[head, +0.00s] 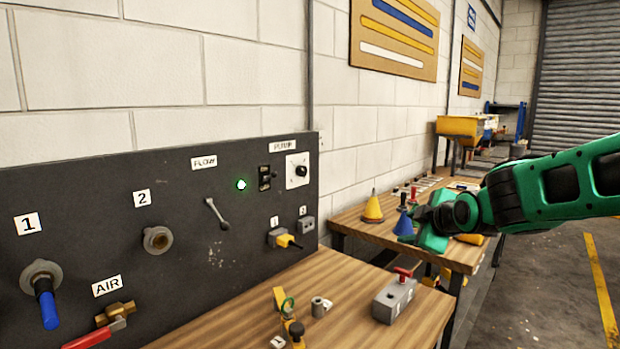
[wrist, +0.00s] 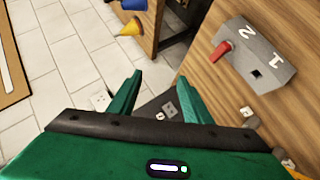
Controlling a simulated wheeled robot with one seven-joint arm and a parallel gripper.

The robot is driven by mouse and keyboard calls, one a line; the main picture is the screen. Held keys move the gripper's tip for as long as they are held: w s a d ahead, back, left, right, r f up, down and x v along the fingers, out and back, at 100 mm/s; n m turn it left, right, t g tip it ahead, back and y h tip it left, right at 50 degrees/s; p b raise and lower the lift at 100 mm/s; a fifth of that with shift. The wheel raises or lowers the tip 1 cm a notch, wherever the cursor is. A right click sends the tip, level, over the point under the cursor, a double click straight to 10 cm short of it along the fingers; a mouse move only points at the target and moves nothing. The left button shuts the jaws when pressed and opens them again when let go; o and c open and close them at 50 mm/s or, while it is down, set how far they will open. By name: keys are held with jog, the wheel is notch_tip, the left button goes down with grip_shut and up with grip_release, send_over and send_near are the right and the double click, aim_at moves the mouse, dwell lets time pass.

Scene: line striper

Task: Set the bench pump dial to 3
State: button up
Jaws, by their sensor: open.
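The pump dial (head: 301,171) is a small black knob on a white square plate (head: 291,178) under the PUMP label (head: 283,146), at the right end of the dark panel (head: 110,190). Its pointer and numbers are too small to read. In the wrist view a white plate (wrist: 101,101), apparently the dial's, shows left of the left finger. My gripper (wrist: 161,82) is open and empty. In the head view my gripper (head: 428,236) is to the right of the panel, apart from the dial.
A black switch (head: 264,178) sits beside the dial, with two numbered sockets below and a yellow plug (head: 286,240) in one. A grey block with a red lever (head: 394,299) stands on the near bench. Yellow and blue cones (head: 373,209) stand on the farther bench.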

jog(key=w+a+r+n+t+y, duration=0.1)
jog(key=w+a+r+n+y, duration=0.15)
jog(key=a, duration=0.45)
jog(key=w+a+r+n+t+y, duration=0.1)
jog(key=w+a+r+n, duration=0.15)
jog(key=a, duration=0.35)
jog(key=n+t+y, duration=0.2)
jog(key=n+y, duration=0.1)
jog(key=n, duration=0.1)
send_near(304, 172)
jog(key=x, duration=0.6)
jog(key=shift+w+a+r, duration=0.1)
jog(key=shift+w+a, duration=0.1)
jog(key=shift+a, duration=0.05)
jog(key=shift+x, duration=0.8)
jog(key=c, duration=1.1)
jog(key=shift+o, duration=0.2)
jog(key=shift+d+g, duration=0.25)
jog(key=shift+g, duration=0.05)
jog(key=shift+a, duration=0.15)
